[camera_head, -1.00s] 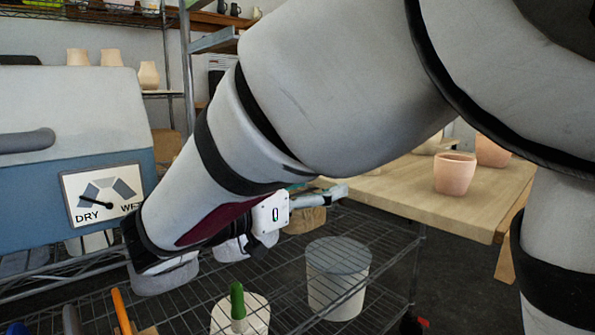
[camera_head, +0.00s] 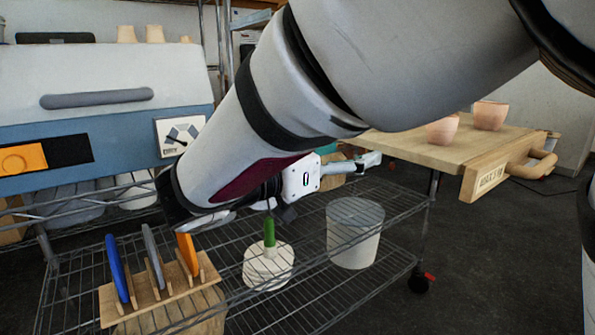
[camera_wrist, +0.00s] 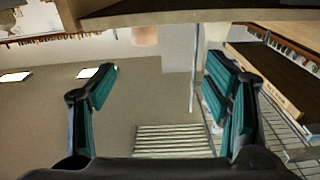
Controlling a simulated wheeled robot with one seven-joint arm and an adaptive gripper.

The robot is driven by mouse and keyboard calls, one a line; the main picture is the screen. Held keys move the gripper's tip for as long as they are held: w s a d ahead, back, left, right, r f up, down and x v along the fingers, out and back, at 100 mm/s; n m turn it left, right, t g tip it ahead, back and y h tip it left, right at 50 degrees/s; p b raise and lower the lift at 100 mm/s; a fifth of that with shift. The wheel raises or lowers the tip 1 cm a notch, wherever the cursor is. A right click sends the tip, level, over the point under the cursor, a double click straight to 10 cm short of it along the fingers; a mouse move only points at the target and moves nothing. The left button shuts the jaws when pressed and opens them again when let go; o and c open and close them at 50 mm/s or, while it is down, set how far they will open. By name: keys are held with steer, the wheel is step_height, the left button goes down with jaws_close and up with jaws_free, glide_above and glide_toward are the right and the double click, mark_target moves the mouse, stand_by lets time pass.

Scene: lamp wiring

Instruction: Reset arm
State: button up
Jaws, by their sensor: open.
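My gripper (camera_head: 352,166) shows in the camera_head view beyond my forearm, above the wire rack and left of the wooden table. It is partly hidden by my wrist. In the camera_wrist view, the two teal-padded fingers of my gripper (camera_wrist: 162,78) are spread wide apart. Nothing is between them.
A wire rack (camera_head: 385,265) holds a white bucket (camera_head: 354,238), a white stack with a green handle (camera_head: 269,232) and a wooden rack with colored paddles (camera_head: 117,268). A wooden table (camera_head: 430,150) with terracotta pots (camera_head: 489,115) stands right. A blue-grey machine (camera_head: 100,95) stands left.

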steer(key=s+d+f+n+g+y, duration=0.2)
steer(key=s+d+f+g, duration=0.25)
steer(key=s+d, duration=0.45)
steer(key=s+d+f+n+g+y, duration=0.25)
steer(key=s+d+g, duration=0.35)
steer(key=s+d, duration=0.35)
steer(key=s+a+f+n+y+p, duration=0.1)
steer(key=s+a+f+n+y, duration=0.2)
steer(key=s+f+y, duration=0.3)
steer(key=s+a+f+n+y, duration=0.3)
steer(key=s+a+n+y, duration=0.15)
steer(key=s, duration=0.35)
step_height(320, 180, up, 40)
steer(key=t+p, duration=0.3)
steer(key=p, duration=3.5)
steer(key=shift+d+f+t, duration=0.25)
steer(key=shift+d+t, duration=0.1)
steer(key=shift+d, duration=0.05)
